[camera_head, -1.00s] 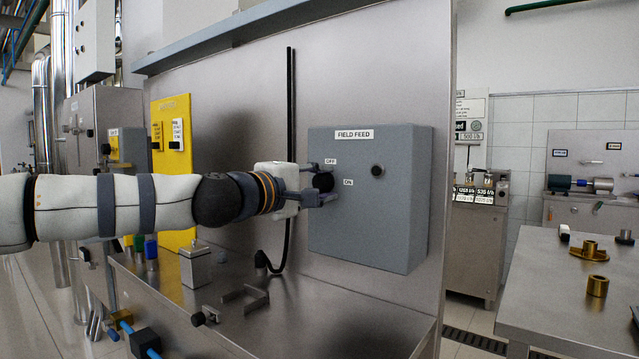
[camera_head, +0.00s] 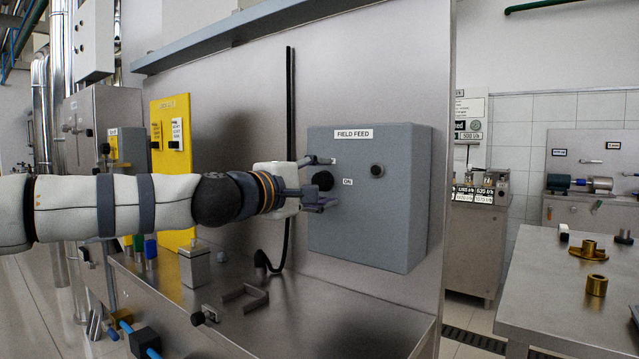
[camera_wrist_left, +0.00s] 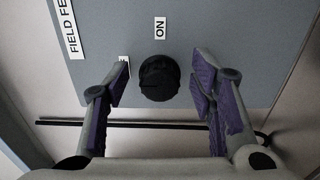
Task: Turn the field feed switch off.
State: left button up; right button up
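The grey field feed box (camera_head: 405,215) is on the upright steel panel, with a FIELD FEED label (camera_head: 354,134) at its top. Its black round switch knob (camera_head: 322,181) sits at the box's left side, left of the ON label (camera_head: 347,182). My left gripper (camera_head: 322,182) is open, one finger above and one below the knob. In the left wrist view the knob (camera_wrist_left: 159,78) lies between the spread fingers with a gap on each side. The OFF label is hidden by the upper finger in the head view and mostly covered in the wrist view. My right gripper is out of view.
A small dark button (camera_head: 377,170) sits on the box right of the knob. A black cable (camera_head: 289,130) runs down the panel. A steel bench (camera_head: 330,317) below carries a bracket (camera_head: 246,297) and a small metal block (camera_head: 195,266). A yellow panel (camera_head: 172,170) stands behind my arm.

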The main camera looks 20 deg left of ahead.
pick_arm(q)
jog(key=v, duration=1.2)
